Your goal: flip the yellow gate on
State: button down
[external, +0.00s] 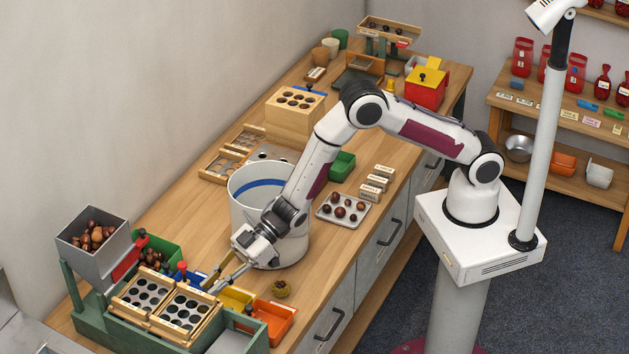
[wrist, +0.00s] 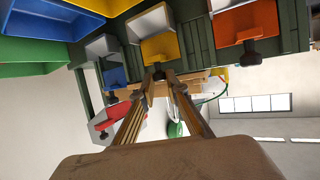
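The yellow gate (wrist: 160,48) sits in the dark green frame in the wrist view, with a dark knob (wrist: 157,73) at its lower edge. My gripper (wrist: 161,78) points at it, its two long tan fingers apart and their tips close to the knob. I cannot tell whether they touch it. In the external view my gripper (external: 213,286) is low beside the wooden chestnut trays (external: 186,308). A yellow part (external: 236,298) shows just to its right there.
A blue gate (wrist: 114,77) and an orange gate (wrist: 235,24) flank the yellow one. A white bucket (external: 242,210) stands directly behind my gripper. A grey hopper of chestnuts (external: 88,262) is at the left. A husk (external: 281,288) lies on the bench.

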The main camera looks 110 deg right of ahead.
jog(key=shift+r, duration=1.85)
jog(key=c, duration=2)
grip_release()
jog(key=shift+r, duration=0.1)
jog(key=shift+v, duration=5.95)
